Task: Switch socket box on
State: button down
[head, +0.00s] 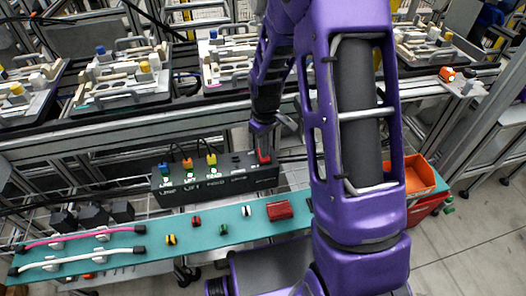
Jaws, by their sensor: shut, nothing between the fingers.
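The socket box (222,185) is a long dark box behind the teal shelf in the head view. My gripper (264,151) is shut and empty, pointing down right at the switch. Whether the fingertips touch the switch, and whether the switch is on, I cannot tell.
The teal shelf (110,262) in front holds a red block (280,210), several small coloured parts, and pink and white cables. Pallets with fixtures line the conveyor behind. An orange bin (418,178) stands right of my arm, which hides the middle right.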

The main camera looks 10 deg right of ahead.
jog(key=shift+r+p, duration=1.95)
jog(key=shift+r, duration=1.05)
